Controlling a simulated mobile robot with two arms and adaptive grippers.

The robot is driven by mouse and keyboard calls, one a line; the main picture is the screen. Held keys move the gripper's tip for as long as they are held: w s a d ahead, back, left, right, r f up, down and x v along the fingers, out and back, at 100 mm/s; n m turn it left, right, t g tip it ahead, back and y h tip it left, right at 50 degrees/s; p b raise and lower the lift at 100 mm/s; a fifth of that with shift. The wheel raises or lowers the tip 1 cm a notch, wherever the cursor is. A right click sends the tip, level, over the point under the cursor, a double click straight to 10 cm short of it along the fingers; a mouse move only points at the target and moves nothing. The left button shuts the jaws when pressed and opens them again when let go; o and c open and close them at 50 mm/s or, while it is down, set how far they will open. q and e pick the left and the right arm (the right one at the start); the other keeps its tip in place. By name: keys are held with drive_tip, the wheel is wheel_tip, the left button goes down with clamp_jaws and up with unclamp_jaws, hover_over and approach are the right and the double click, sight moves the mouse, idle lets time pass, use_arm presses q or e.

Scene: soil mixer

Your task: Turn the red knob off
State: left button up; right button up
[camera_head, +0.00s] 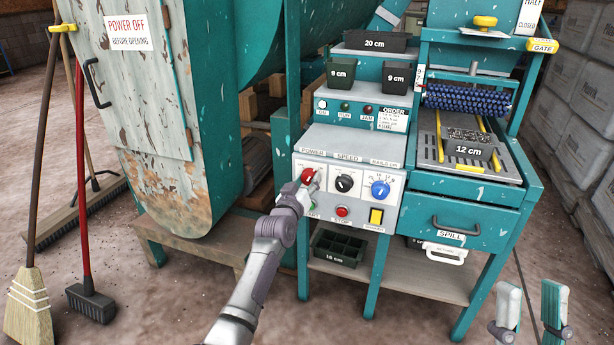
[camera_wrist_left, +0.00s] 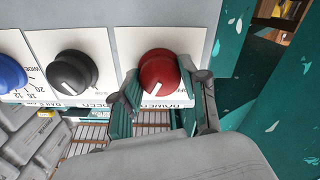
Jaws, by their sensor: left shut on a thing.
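The red knob (camera_head: 307,174) is under the POWER label at the left of the teal machine's control panel. My left gripper (camera_head: 311,187) is at it and hides part of it. In the left wrist view the red knob (camera_wrist_left: 158,72) sits between the two teal fingers of my left gripper (camera_wrist_left: 160,102), which is shut on it. A white pointer mark on the knob points down and slightly left in that view. My right gripper (camera_head: 530,312) is at the lower right, with its fingers apart and empty, away from the panel.
Right of the red knob are a black SPEED knob (camera_head: 344,183) and a blue knob (camera_head: 380,189). Below are a red STOP button (camera_head: 342,211) and a yellow switch (camera_head: 376,216). The SPILL drawer (camera_head: 470,217) and a 12 cm bin (camera_head: 468,150) are at the right.

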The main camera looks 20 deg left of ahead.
use_arm(q)
drive_tip(key=shift+r+n+p, duration=0.15)
drive_tip(key=shift+n+p, duration=0.35)
drive_tip(key=shift+n, duration=0.4)
drive_tip(key=n+p, duration=0.1)
drive_tip(key=n, duration=0.2)
drive_tip(key=shift+n, duration=0.8)
drive_tip(key=shift+n+p, duration=0.3)
drive_tip(key=shift+n, duration=3.8)
use_arm(e)
drive_tip(key=w+f+g+h, duration=0.3)
drive_tip(key=w+f+g, duration=0.4)
drive_tip(key=f, duration=0.4)
drive_tip(key=shift+a+g, duration=0.15)
drive_tip(key=shift+g, duration=0.75)
drive_tip(key=shift+w, duration=0.1)
use_arm(q)
drive_tip(key=o, duration=1.1)
use_arm(e)
drive_tip(key=shift+f, duration=0.1)
